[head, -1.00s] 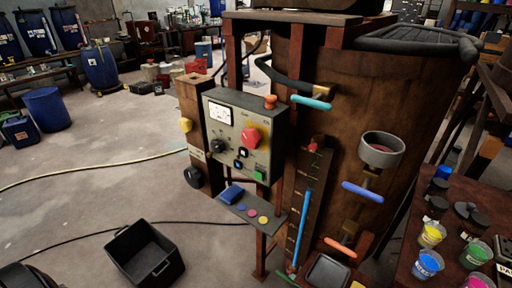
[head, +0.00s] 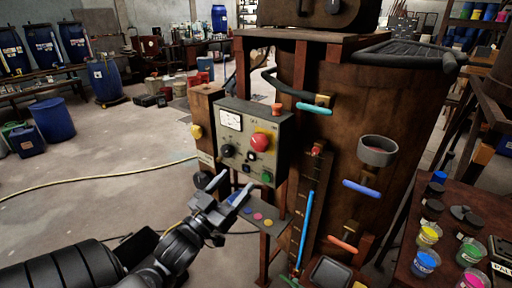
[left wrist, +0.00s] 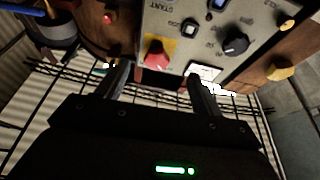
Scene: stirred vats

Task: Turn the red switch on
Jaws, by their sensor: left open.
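The red switch (head: 260,142) is a red knob on a yellow plate, at the right of the grey control panel (head: 243,137). It also shows in the left wrist view (left wrist: 157,54), just beyond the fingers and between their lines. My left gripper (head: 232,186) is open and empty, in front of and below the panel's lower edge in the head view. Its two fingers (left wrist: 156,82) point toward the panel in the left wrist view, apart from the red switch. My right gripper is not in view.
An orange-red button (head: 277,109) sits on top. A small shelf (head: 270,226) juts out below. A large brown vat (head: 345,110) stands at right.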

